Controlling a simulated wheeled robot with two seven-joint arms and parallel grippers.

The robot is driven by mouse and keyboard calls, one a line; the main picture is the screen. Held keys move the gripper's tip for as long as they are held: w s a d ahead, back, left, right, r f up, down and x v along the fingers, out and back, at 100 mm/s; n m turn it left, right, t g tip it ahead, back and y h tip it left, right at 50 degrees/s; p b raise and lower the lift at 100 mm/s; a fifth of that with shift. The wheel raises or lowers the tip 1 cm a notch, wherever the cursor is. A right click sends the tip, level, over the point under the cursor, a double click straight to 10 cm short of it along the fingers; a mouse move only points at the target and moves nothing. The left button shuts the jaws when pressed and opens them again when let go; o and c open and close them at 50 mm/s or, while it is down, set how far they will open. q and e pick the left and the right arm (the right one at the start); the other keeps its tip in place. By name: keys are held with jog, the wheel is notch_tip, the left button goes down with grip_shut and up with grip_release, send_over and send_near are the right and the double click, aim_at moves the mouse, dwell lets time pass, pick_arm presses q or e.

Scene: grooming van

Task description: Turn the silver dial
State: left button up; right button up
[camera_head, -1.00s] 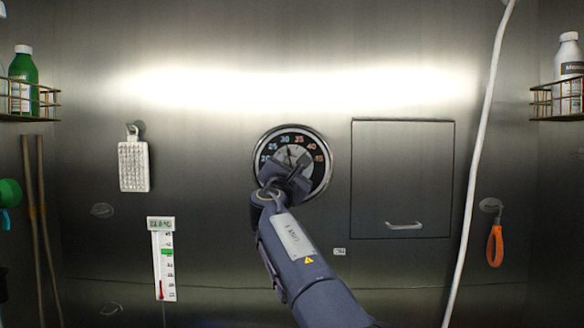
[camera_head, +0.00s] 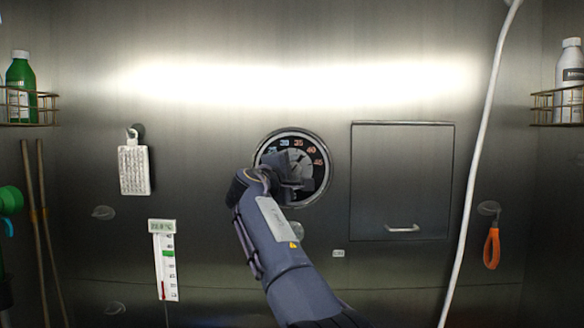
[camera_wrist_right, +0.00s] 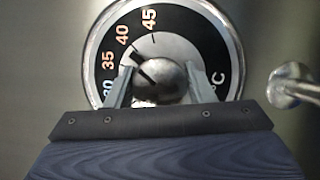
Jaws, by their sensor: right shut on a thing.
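The silver dial (camera_wrist_right: 158,82) is a round knob at the centre of a black gauge (camera_wrist_right: 205,45) with numbers and a °C mark, set in a silver ring. In the right wrist view its dark pointer mark points to the upper left, toward about 40. In the head view the gauge (camera_head: 318,160) is on the back wall and my right gripper (camera_head: 298,168) covers its middle. My right gripper (camera_wrist_right: 158,88) is shut on the dial, one finger on each side of the knob. My left gripper is not in view.
A flat cabinet door (camera_head: 400,180) with a handle is right of the gauge. A white hose (camera_head: 481,140) hangs further right. A small metal hook (camera_wrist_right: 292,84) sticks out beside the gauge.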

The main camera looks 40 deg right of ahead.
jog(key=shift+m, duration=0.6)
jog(key=shift+f+g+p, duration=0.1)
jog(key=shift+g+p, duration=0.2)
jog(key=o, duration=1)
jog(key=shift+y, duration=0.3)
jog(key=shift+c, duration=0.2)
jog(key=b+v, duration=0.3)
jog(key=v, duration=0.5)
jog(key=shift+b, duration=0.35)
